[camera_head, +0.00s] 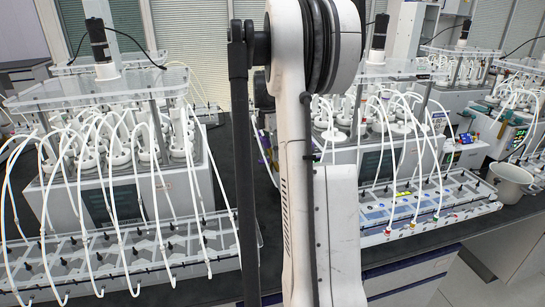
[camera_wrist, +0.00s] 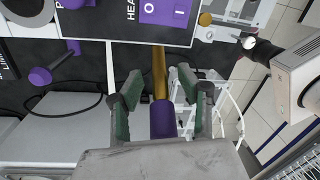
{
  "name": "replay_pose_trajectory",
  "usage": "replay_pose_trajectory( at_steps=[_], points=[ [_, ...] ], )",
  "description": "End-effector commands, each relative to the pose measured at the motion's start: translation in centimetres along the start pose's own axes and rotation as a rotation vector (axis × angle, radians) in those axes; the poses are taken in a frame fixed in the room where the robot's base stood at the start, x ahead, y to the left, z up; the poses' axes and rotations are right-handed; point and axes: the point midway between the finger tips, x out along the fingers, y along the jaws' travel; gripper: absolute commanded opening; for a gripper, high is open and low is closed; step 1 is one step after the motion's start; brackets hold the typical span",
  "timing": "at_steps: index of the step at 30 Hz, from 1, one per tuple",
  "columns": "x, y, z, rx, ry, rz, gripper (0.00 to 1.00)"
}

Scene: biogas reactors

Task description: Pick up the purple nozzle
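In the wrist view, a purple cylindrical piece (camera_wrist: 162,118), which looks like the purple nozzle, lies between the fingers of my gripper (camera_wrist: 160,82). A gold rod (camera_wrist: 159,72) runs up from it in the picture. The green-padded fingers are spread, one on each side, with visible gaps to the purple piece and the rod. The near end of the purple piece is hidden behind the grey gripper body. In the head view, my arm fills the middle and hides the gripper; I cannot make out the nozzle there.
In the wrist view, another purple-ended part (camera_wrist: 41,77) lies at left, and a panel (camera_wrist: 160,22) with purple switches is at top. In the head view, tubed reactor units stand left (camera_head: 125,205) and right (camera_head: 425,205) on a dark bench, with a white bucket (camera_head: 510,185) far right.

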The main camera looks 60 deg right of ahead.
Motion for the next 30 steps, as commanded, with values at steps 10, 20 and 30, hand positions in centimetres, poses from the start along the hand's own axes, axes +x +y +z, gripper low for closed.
replay_pose_trajectory(
  at_steps=[10, 20, 30],
  points=[
    [0.80, 0.01, 0.00, 0.000, 0.000, 0.000, 0.36],
    [0.78, 0.01, -0.01, 0.000, 0.000, 0.000, 0.00],
    [0.61, -0.01, -0.02, 0.000, 0.000, 0.000, 0.00]
  ],
)
